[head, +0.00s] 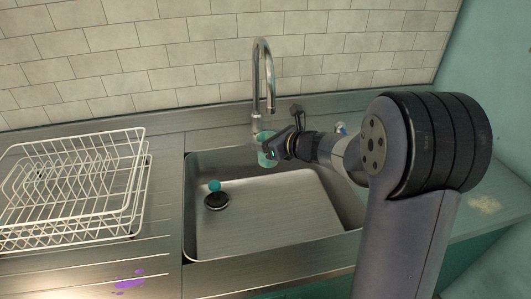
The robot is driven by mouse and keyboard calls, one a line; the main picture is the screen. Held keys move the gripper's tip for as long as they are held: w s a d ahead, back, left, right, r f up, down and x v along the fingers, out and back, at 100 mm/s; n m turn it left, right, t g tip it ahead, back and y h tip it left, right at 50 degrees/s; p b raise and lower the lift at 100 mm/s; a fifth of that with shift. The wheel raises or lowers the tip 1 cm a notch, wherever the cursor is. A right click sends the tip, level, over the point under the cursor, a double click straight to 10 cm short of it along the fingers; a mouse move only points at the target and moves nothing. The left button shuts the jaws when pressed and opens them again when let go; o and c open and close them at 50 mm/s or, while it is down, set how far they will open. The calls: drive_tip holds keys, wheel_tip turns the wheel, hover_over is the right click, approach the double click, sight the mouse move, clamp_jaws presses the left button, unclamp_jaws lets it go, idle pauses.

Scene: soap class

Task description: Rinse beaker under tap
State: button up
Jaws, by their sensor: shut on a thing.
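The tap (263,72) is a chrome gooseneck behind the steel sink (290,222). A small teal-green beaker (266,158) is at the sink's back edge, close to the base of the tap. My gripper (275,148) is shut on the beaker and partly covers it. The beaker is below and close to the tap's spout; I cannot tell if it is directly under the outlet. No water stream is visible. The beaker's contents and exact tilt cannot be made out.
A white wire dish rack (75,190) stands on the left drainboard. A purple splash (129,280) marks the drainboard's front. In the basin, a black drain plug (216,201) has a teal ball (214,185) at it. The basin's middle is clear.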

drive_tip(key=shift+s+a, duration=0.1)
drive_tip(key=shift+a, duration=0.3)
drive_tip(key=s+d+b, duration=0.2)
drive_tip(key=s+b, duration=0.1)
drive_tip(key=s, duration=0.4)
drive_tip(key=shift+s+d, duration=0.25)
drive_tip(key=shift+s, duration=0.1)
idle(1.4)
drive_tip(key=s+d+r+p, duration=0.1)
drive_tip(key=s+r+p, duration=0.1)
drive_tip(key=s+r, duration=0.2)
drive_tip(key=shift+s+d, duration=0.25)
drive_tip(key=shift+s, duration=0.15)
idle(0.7)
